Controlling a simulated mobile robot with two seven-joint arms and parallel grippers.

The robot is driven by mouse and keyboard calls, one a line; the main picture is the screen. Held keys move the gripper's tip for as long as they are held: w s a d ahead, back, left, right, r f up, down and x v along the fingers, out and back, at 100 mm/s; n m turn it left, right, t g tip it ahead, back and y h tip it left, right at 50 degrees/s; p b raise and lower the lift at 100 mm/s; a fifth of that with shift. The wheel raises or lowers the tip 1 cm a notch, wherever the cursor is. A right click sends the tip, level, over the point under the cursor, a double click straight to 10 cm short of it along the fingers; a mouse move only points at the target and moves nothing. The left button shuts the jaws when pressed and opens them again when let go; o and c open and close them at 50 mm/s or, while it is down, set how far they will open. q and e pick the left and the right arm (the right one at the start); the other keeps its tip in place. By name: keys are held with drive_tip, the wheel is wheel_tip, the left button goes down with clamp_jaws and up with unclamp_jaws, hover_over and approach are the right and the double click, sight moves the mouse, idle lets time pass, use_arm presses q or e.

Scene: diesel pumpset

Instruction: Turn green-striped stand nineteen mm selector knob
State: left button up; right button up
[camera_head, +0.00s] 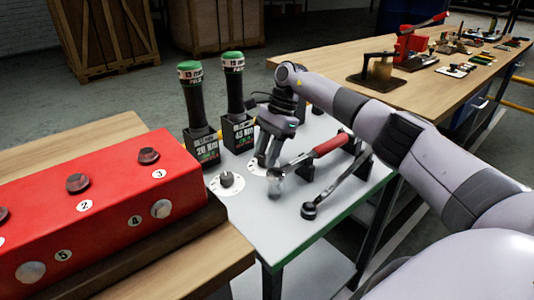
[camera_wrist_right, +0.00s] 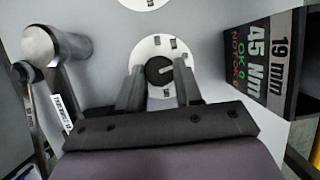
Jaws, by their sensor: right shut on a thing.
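The green-striped stand (camera_head: 345,205) is a grey-topped table with a green front edge. The nineteen mm selector knob (camera_wrist_right: 159,71) is black, on a round white dial (camera_wrist_right: 150,50) with small dark marks. In the head view my right gripper (camera_head: 267,160) reaches down over this dial and mostly hides the knob. In the right wrist view my right gripper (camera_wrist_right: 159,76) has its two fingers on either side of the knob, shut on it. A block (camera_wrist_right: 265,60) marked "19 mm" and "45 Nm" stands beside the dial. My left gripper is not in view.
A second knob (camera_head: 227,179) on a white dial is left of my gripper. Two green-topped black tools (camera_head: 235,85) stand behind. A red-handled wrench (camera_head: 320,150) and a dark wrench (camera_head: 330,190) lie close on the right. A red box (camera_head: 110,215) is at left.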

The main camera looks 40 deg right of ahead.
drive_tip(key=shift+r+n, duration=0.1)
drive_tip(key=shift+n, duration=0.5)
drive_tip(key=o, duration=1)
drive_tip(key=shift+o, duration=0.2)
drive_tip(key=v, duration=0.7)
drive_tip(key=shift+w+r+p, duration=0.15)
drive_tip(key=shift+p, duration=0.2)
